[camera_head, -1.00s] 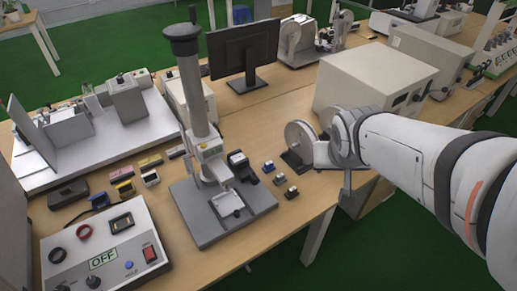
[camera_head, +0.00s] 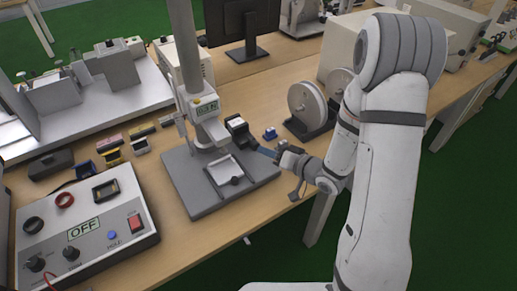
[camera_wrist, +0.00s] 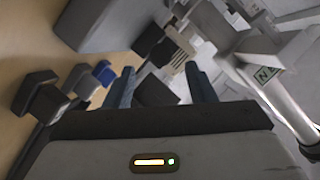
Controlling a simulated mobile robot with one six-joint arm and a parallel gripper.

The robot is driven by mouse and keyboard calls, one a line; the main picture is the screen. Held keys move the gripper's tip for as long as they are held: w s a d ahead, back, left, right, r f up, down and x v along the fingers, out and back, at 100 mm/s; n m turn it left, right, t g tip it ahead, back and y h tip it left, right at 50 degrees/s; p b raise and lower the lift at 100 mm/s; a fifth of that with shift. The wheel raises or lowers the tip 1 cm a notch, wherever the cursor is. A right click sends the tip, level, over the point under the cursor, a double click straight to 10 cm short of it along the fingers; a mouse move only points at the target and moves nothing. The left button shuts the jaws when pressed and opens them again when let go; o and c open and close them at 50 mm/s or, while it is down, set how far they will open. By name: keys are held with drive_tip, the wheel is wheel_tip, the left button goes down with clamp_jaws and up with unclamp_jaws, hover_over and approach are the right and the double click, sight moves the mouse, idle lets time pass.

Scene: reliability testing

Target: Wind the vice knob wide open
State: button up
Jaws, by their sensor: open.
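The vice (camera_head: 216,187) is a small grey frame on the base plate of the test stand. Its small dark knob (camera_head: 236,181) appears at its front right side in the head view. My gripper (camera_head: 266,153) is to the right of the vice, by the plate's right edge, pointing left and apart from the knob. In the wrist view my gripper (camera_wrist: 163,87) has its two fingers spread, with dark shapes beyond them. I cannot make out the knob there, and nothing is clearly held.
The test stand's column (camera_head: 186,50) rises behind the vice. A black block (camera_head: 238,130) stands just behind my gripper, with a small blue block (camera_head: 270,133) beside it. A grey wheel (camera_head: 307,103) stands on the right. A control box (camera_head: 85,225) reading OFF is at the left front.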

sight(256, 147)
drive_tip(key=x, duration=0.7)
drive_tip(key=shift+w+a, duration=0.1)
drive_tip(key=shift+w, duration=0.05)
drive_tip(key=c, duration=0.9)
drive_tip(key=shift+d, duration=0.4)
drive_tip(key=shift+a, duration=0.25)
drive_tip(key=shift+c, duration=0.3)
drive_tip(key=shift+a+f, duration=0.1)
drive_tip(key=shift+n+b, duration=0.3)
